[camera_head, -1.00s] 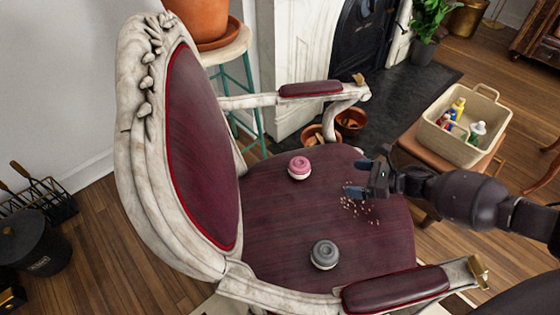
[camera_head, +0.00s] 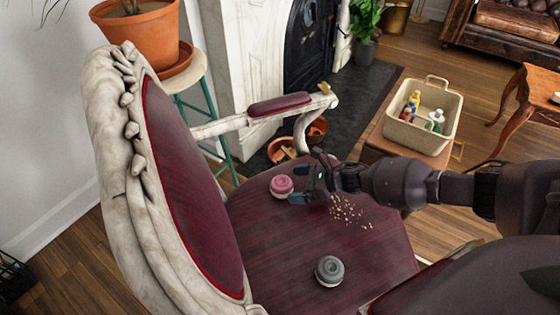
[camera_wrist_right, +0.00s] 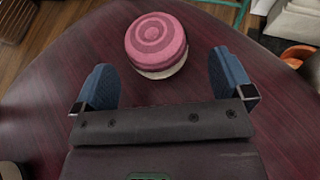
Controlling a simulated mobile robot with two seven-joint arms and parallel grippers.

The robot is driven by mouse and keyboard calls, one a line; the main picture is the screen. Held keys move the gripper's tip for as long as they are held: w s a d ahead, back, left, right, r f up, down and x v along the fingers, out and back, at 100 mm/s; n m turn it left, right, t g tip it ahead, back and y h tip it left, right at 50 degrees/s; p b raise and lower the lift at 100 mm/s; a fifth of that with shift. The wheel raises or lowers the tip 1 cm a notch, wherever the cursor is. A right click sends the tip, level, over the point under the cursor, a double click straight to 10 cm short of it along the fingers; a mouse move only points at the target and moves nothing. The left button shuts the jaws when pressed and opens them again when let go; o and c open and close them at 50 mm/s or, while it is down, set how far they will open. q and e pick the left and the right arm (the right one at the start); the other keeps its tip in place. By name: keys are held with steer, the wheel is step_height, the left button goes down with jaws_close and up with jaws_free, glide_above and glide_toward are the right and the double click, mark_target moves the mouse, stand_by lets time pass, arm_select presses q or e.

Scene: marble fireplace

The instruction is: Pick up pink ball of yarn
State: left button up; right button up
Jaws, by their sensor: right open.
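The pink ball of yarn (camera_head: 281,186) sits on the dark red seat of the armchair (camera_head: 300,240), near the far armrest. It has a pale base. In the right wrist view the pink ball of yarn (camera_wrist_right: 156,42) lies just beyond the fingertips, roughly centred between them. My right gripper (camera_head: 303,186) is open and empty, low over the seat just right of the yarn. Its blue fingers also show in the right wrist view, where the gripper (camera_wrist_right: 160,80) is spread wide. My left gripper is not in view.
A grey ball of yarn (camera_head: 329,270) sits on the seat nearer the front. Small tan crumbs (camera_head: 350,211) lie scattered beside my right gripper. The far armrest (camera_head: 279,104) and carved chair back (camera_head: 115,170) border the seat. A beige basket (camera_head: 424,120) with bottles stands at the right.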

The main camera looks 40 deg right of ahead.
mark_target(280, 186)
steer(key=b+x, duration=0.1)
steer(key=x, duration=0.4)
steer(key=shift+s+a+f+b, duration=0.15)
steer(key=shift+b, duration=0.15)
steer(key=shift+w+a, duration=0.15)
steer(key=shift+w, duration=0.1)
steer(key=c, duration=1)
